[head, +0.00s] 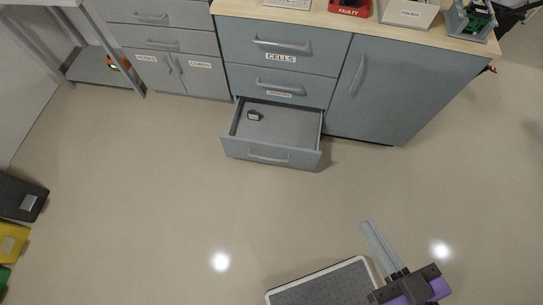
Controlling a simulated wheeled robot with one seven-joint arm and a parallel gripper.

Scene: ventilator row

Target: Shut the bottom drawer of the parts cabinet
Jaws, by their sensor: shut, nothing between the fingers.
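The parts cabinet (384,88) is blue-grey with a pale wooden top and stands at the upper middle of the head view. Its bottom drawer (270,156) is pulled out, with a grey bar handle on its front. A small dark object (254,115) lies inside the drawer at the back left. The two drawers above it, the upper one labelled CELLS, are closed. My gripper (368,224) is at the lower right, in front of the cabinet and apart from the drawer. Its long grey fingers are together and empty, pointing up the picture toward the cabinet.
A red FAULTY bin (350,8) and other bins stand on the cabinet top. Another grey cabinet (180,45) and a metal shelf unit (95,65) stand to the left. Black, yellow and green boxes lie at the left edge. The floor before the drawer is clear.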

